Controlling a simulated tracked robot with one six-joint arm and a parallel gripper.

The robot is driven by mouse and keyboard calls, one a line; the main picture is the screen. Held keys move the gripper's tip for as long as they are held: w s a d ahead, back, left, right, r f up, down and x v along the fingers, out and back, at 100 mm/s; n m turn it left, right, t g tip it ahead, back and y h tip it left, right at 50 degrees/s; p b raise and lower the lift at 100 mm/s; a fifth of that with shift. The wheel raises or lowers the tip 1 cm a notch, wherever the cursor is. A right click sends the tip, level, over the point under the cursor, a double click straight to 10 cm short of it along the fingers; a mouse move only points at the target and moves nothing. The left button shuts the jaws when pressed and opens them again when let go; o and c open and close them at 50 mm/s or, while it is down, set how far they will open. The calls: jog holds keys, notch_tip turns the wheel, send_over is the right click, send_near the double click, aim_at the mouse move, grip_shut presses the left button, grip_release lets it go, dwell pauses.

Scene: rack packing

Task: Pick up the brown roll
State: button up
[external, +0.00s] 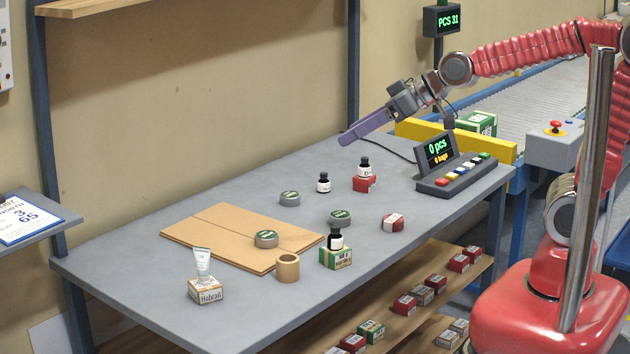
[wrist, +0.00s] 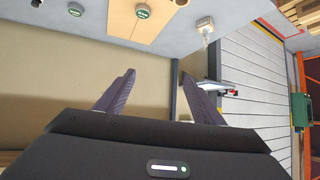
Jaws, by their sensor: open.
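The brown roll (external: 287,268) stands upright on the grey table (external: 125,272), at the front edge of the flat brown cardboard in the external view. In the wrist view the brown roll (wrist: 181,2) shows only as a small tan shape at the top edge. My gripper (external: 345,140) is above the back of the table, to the upper right of the roll and well apart from it. In the wrist view my gripper (wrist: 160,97) has its two purple fingers spread, with nothing between them.
Flat cardboard (external: 215,228) bears a round green-lidded tin (external: 266,239). Beside the roll are a green box (external: 335,257) with a dark bottle on it and a Habrail box (external: 205,290) with a tube on it.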

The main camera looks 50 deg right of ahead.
jog(key=w+a+t+y, duration=0.1)
jog(key=w+a, duration=0.3)
jog(key=a, duration=0.2)
jog(key=t, duration=0.1)
send_near(287, 264)
jog(key=shift+n, duration=0.4)
jog(key=w+f, duration=0.1)
jog(key=w, duration=0.1)
jog(key=w+d+f, duration=0.1)
jog(key=shift+w+f, duration=0.3)
jog(key=shift+w, duration=0.1)
jog(key=shift+x, duration=1.25)
jog(key=shift+x, duration=2.55)
